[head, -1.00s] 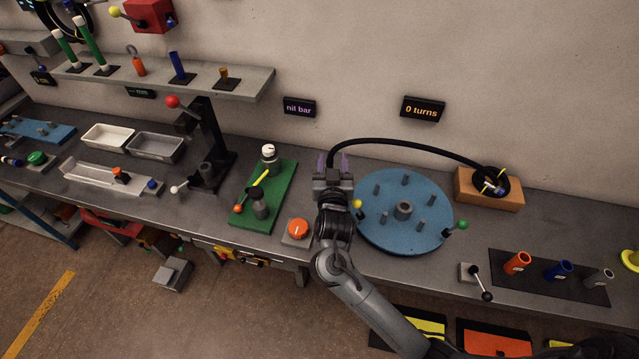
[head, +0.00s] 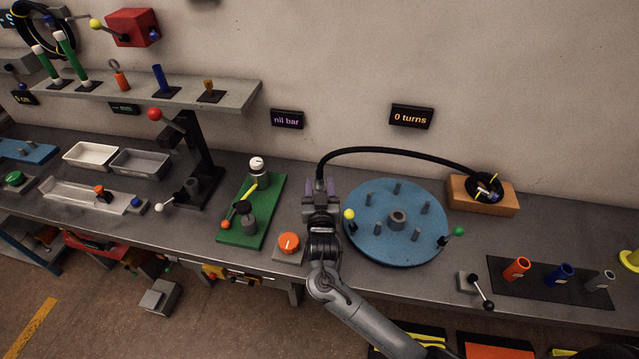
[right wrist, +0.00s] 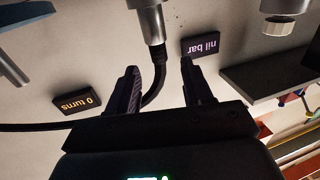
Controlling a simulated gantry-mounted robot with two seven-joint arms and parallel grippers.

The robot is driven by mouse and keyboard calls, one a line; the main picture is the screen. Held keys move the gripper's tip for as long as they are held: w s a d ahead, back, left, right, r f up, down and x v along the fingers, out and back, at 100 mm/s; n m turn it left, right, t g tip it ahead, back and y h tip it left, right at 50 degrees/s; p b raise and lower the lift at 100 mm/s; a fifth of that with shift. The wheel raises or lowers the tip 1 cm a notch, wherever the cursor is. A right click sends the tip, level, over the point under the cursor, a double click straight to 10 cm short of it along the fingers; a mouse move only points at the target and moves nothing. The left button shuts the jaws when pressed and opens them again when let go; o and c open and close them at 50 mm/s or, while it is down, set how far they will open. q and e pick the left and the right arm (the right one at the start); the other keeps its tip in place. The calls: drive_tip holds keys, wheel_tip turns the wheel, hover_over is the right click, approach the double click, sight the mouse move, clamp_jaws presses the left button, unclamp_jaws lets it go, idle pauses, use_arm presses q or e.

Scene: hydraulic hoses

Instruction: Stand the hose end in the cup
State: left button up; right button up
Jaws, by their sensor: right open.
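The black hose (head: 400,150) arches from a reel in a wooden block (head: 465,195) over the blue round plate to my right gripper (head: 320,186). In the right wrist view, the hose (right wrist: 154,88) passes between the two fingers of the open gripper (right wrist: 158,66), with gaps showing beside it. A metal end fitting (right wrist: 150,22) is on the hose just beyond the fingertips; my gripper hides it in the head view. Orange (head: 516,269), blue (head: 558,274) and grey (head: 600,281) tube-like cups stand tilted on a dark mat. Which cup is meant, I cannot tell. My left gripper is out of view.
The blue round plate (head: 372,240) has several grey pegs and two coloured knobs. An orange button (head: 289,243) and a green board (head: 235,232) with fittings are left of my right arm. A lever (head: 478,290) stands beside the dark mat (head: 535,290).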

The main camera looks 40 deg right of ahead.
sight(320, 175)
drive_tip(key=x, duration=0.5)
drive_tip(key=shift+w+d+b, duration=0.3)
drive_tip(key=shift+b, duration=0.1)
clamp_jaws()
